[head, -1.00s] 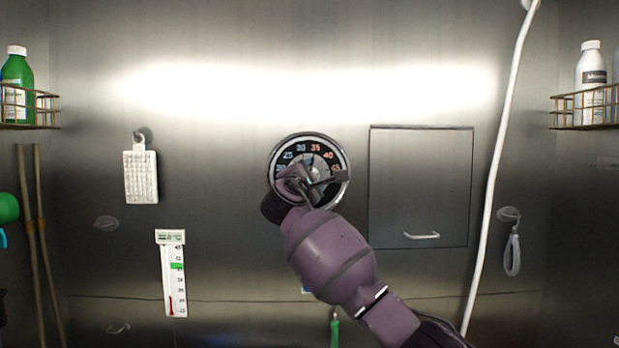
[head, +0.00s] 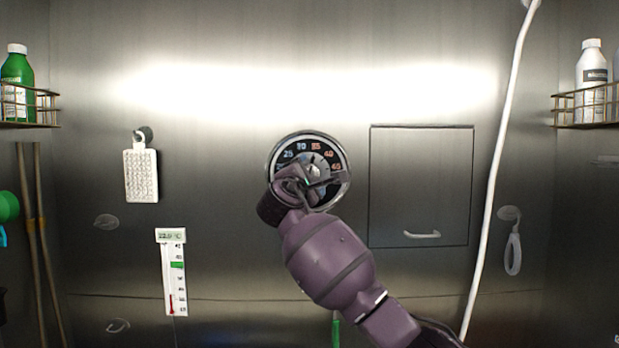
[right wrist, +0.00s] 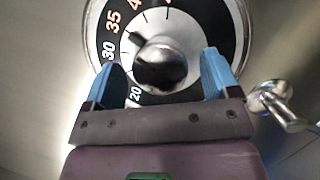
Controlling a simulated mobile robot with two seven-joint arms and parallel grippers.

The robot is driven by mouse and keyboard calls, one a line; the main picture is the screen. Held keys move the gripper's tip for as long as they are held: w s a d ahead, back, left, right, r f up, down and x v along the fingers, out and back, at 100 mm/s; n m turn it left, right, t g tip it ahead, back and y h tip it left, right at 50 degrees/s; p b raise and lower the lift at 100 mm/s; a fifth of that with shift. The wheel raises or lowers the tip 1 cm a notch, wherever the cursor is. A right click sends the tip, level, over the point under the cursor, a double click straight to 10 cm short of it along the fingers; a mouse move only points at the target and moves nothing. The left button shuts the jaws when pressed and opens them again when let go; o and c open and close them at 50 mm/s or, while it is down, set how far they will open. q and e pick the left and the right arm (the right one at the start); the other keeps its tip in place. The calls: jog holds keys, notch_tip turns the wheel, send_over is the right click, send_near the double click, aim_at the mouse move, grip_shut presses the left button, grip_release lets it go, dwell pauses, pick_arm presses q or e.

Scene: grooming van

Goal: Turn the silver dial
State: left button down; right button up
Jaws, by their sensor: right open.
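The silver dial is a round knob (right wrist: 160,66) on a black scale plate (head: 312,145) with a silver rim, fixed to the metal wall. Numbers such as 25, 30, 35 and 40 show on it. My right gripper (right wrist: 160,85) is open, with one blue-tipped finger on each side of the knob in the right wrist view. I cannot tell whether the fingers touch it. In the head view the right gripper (head: 308,183) covers the dial's lower left part. My left gripper is not in view.
A thermometer (head: 173,270) and a white hanging block (head: 141,175) are on the wall to the left. A hatch (head: 420,180) with a handle is right of the dial. A white hose (head: 497,160) hangs farther right. Bottle racks (head: 585,108) flank the sides.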

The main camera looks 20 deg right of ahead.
jog(key=b+v, duration=0.1)
jog(key=v, duration=0.8)
jog(key=shift+s+a, duration=0.1)
